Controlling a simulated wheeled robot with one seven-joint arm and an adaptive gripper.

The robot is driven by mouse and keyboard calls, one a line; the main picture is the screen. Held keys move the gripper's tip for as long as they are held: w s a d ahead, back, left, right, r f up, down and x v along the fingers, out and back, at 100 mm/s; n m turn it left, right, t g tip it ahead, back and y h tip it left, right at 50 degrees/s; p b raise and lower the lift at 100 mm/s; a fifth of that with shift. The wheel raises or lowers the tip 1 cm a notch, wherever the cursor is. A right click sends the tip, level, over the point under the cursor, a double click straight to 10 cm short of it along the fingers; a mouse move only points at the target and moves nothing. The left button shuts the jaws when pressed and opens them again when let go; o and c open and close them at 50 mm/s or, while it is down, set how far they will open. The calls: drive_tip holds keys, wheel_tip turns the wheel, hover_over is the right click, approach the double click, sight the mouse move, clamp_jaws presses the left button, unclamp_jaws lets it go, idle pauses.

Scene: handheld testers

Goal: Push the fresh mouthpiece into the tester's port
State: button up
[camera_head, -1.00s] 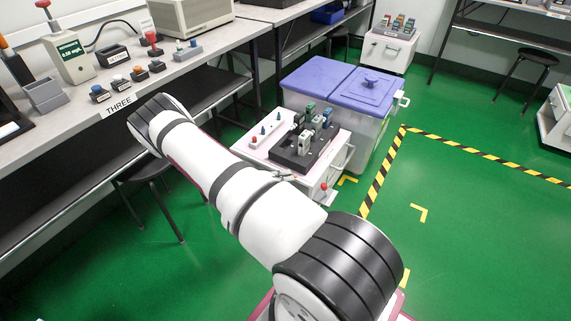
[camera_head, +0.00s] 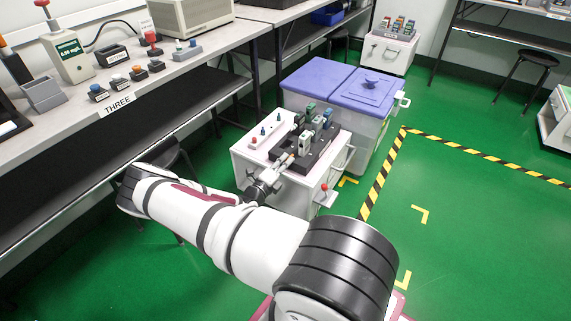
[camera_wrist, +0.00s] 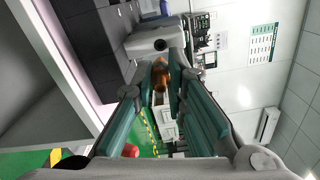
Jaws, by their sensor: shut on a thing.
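My gripper (camera_wrist: 160,85) is shut on an orange-brown mouthpiece (camera_wrist: 160,77), held between the teal finger pads near their tips. A pale body with a dark round opening (camera_wrist: 152,43) lies just beyond the mouthpiece in the wrist view; it looks like a tester and its port. A gap or contact between them cannot be told. In the head view my gripper (camera_head: 274,175) is at the near edge of the white cart, beside several small testers (camera_head: 305,141) standing upright on a black block (camera_head: 318,158). The mouthpiece is too small to make out clearly there.
A white strip with blue and red pegs (camera_head: 266,138) lies on the cart (camera_head: 308,196). A lidded bin (camera_head: 365,95) stands behind it. The workbench (camera_head: 190,80) at left holds a larger tester (camera_head: 68,50) and small coloured parts. Green floor is open at right.

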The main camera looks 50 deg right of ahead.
sight(292, 155)
drive_tip(key=shift+w+d+b, duration=0.15)
drive_tip(key=shift+d+b, duration=0.25)
drive_tip(key=shift+d, duration=1.9)
drive_tip(key=shift+w+d+b, duration=0.1)
drive_tip(key=shift+d+b, duration=0.25)
drive_tip(key=shift+d, duration=1.45)
drive_tip(key=o, duration=0.8)
drive_tip(key=shift+c, duration=0.2)
drive_tip(key=shift+a, duration=0.1)
drive_tip(key=a, duration=1.1)
drive_tip(key=shift+s+a, duration=0.4)
drive_tip(key=shift+s, duration=0.05)
